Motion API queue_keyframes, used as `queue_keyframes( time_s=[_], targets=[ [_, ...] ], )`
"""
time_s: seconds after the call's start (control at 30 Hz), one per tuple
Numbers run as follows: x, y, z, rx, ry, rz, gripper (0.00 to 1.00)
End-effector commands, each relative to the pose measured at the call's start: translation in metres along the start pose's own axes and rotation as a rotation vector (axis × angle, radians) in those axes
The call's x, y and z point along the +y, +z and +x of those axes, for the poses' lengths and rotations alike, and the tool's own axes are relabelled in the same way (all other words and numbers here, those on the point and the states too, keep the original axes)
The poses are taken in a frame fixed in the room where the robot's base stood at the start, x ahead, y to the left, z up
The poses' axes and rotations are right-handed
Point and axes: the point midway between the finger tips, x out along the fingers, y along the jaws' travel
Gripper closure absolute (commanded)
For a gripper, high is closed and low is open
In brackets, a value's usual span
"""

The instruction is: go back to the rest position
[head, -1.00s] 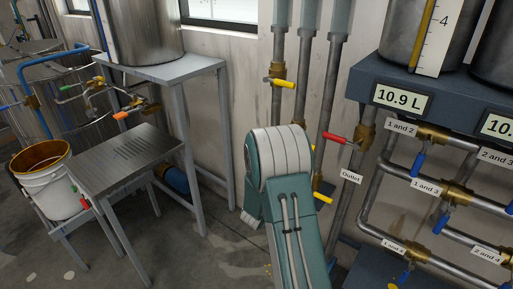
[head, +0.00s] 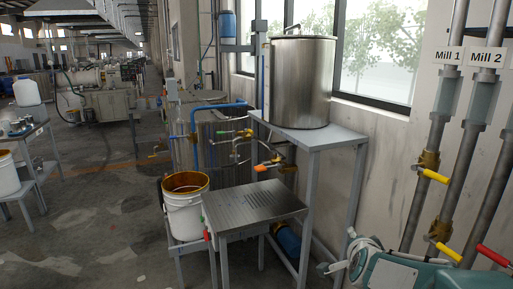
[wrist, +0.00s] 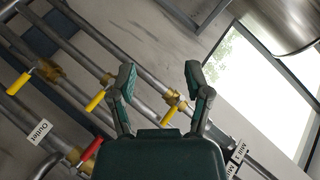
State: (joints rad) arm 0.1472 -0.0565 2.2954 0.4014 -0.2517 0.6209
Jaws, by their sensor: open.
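My gripper (wrist: 160,82) is open and empty in the wrist view, its two fingers spread apart with nothing between them. Behind it run grey pipes with yellow-handled valves (wrist: 98,100) and a red handle (wrist: 91,149). In the head view, part of my teal and white arm (head: 385,270) shows at the bottom right. The fingers cannot be made out clearly there. The arm is in front of the wall, near the pipes labelled Mill 1 (head: 447,57) and Mill 2 (head: 486,58).
A steel tank (head: 301,85) stands on a grey stand (head: 340,137). A lower metal table (head: 252,210) is in front, with a white bucket (head: 184,218) beside it. A side table (head: 30,135) with a jug stands at the left. The floor (head: 105,210) between is open.

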Motion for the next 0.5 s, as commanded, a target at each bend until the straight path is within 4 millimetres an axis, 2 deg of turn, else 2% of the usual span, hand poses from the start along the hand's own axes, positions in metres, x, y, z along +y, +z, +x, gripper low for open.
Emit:
queue_keyframes(
  time_s=[0.03,0.1,0.23,0.37,0.5],
  targets=[
    [-0.007,0.009,-0.019,-0.057,-0.002,-0.074,0.36],
    [-0.009,0.023,-0.044,-0.139,0.008,-0.186,0.36],
    [-0.005,0.046,-0.091,-0.282,0.026,-0.401,0.36],
    [0.011,0.064,-0.141,-0.414,0.049,-0.623,0.36],
    [0.037,0.076,-0.192,-0.543,0.081,-0.854,0.36]
  ],
)
